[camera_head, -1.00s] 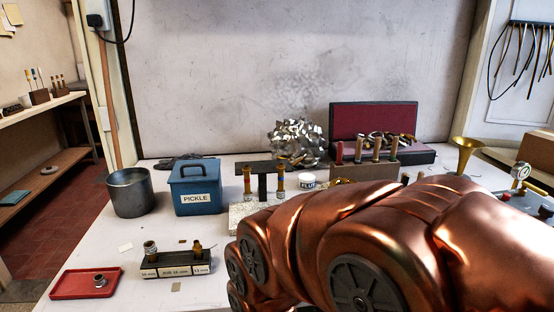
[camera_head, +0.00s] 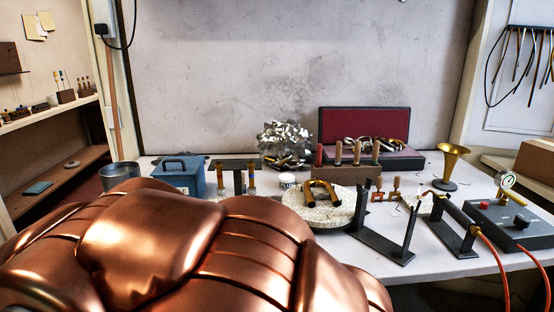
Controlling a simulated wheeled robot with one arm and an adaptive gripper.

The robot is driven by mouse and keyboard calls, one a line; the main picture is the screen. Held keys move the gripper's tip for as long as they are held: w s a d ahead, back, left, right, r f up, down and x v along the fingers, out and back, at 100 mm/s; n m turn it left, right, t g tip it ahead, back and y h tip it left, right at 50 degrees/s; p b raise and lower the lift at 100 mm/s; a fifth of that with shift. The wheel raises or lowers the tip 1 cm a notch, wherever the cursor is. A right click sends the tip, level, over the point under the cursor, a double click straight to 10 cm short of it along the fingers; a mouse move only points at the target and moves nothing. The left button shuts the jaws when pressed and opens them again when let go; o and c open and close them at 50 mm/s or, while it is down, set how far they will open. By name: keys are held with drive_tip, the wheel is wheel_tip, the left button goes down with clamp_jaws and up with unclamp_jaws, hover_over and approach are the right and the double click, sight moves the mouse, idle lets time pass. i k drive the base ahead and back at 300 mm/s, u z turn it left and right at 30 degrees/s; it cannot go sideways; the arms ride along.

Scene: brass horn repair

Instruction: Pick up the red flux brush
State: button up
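A wooden rack (camera_head: 346,173) stands toward the back of the bench and holds several upright handled tools. The leftmost has a red handle (camera_head: 319,155) and looks like the red flux brush; its lower end is hidden in the rack. The others have wooden or greenish handles. A small white flux tub (camera_head: 287,180) stands left of the rack. My copper-coloured arm fills the lower left foreground. My gripper is not in view, so I cannot tell its distance from the brush.
A round pale board (camera_head: 318,212) with a curved brass tube lies before the rack. Dark metal stands (camera_head: 383,240) and a gauge box (camera_head: 510,222) are on the right. A blue pickle box (camera_head: 180,177) and a brass bell (camera_head: 452,165) flank the middle. My arm hides the bench's front left.

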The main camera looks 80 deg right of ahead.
sight(319, 158)
drive_tip(key=u, duration=0.05)
drive_tip(key=k, duration=1.05)
drive_tip(key=z, duration=1.1)
